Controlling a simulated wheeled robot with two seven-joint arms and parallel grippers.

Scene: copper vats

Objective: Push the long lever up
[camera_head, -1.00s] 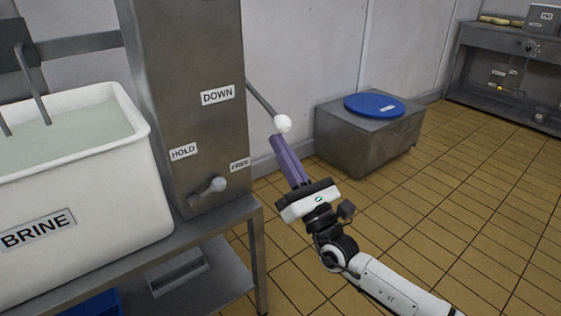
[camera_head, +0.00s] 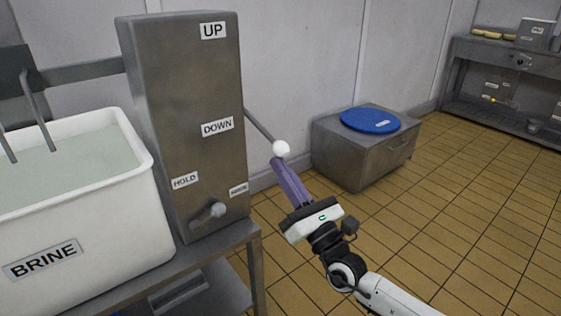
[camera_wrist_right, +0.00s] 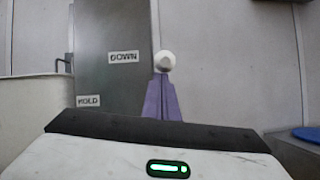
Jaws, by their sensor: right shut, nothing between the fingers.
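The long lever (camera_head: 262,128) is a thin grey rod with a white ball knob at its end. It slopes down to the right from the side of the metal column (camera_head: 190,110), near the DOWN label. My right gripper (camera_head: 277,163) is shut with nothing between its purple fingers. Its tips are just below the knob, touching it or very close; I cannot tell which. In the right wrist view the white knob (camera_wrist_right: 165,61) sits right at the tips of the fingers. My left gripper is not in view.
A short lever with a grey knob (camera_head: 217,209) sits low on the column by the HOLD label. A white BRINE tub (camera_head: 60,215) stands at the left. A metal box (camera_head: 345,165) with a blue lid (camera_head: 370,120) stands behind right. The tiled floor at right is clear.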

